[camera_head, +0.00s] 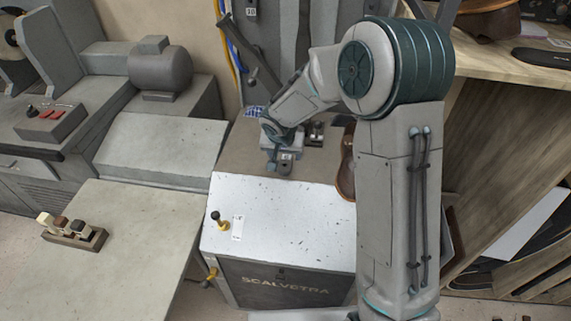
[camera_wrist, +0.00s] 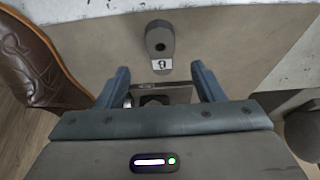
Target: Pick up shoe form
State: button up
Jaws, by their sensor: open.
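A grey rounded piece with a dark round hole and a white tag, possibly the shoe form, lies just beyond my fingertips in the wrist view (camera_wrist: 160,38). It also shows small on the machine top in the head view (camera_head: 286,164). I cannot be sure that it is the shoe form. My gripper (camera_wrist: 160,72) is open, its two blue-grey fingers apart and pointing toward this piece, with nothing seen held between them. In the head view my gripper (camera_head: 277,160) is low over the machine top, partly hidden by my arm.
A brown leather shoe (camera_wrist: 42,62) stands close on the left in the wrist view; my arm partly hides it in the head view (camera_head: 347,168). A dark metal fitting (camera_wrist: 165,95) shows between the fingers. A wooden rack (camera_head: 76,236) stands on the left table. The white front panel (camera_head: 290,215) is mostly clear.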

aim_at(285, 161)
jog(key=shift+x, duration=3.15)
jog(key=shift+w+r, duration=0.1)
jog(key=shift+c, duration=0.3)
grip_shut()
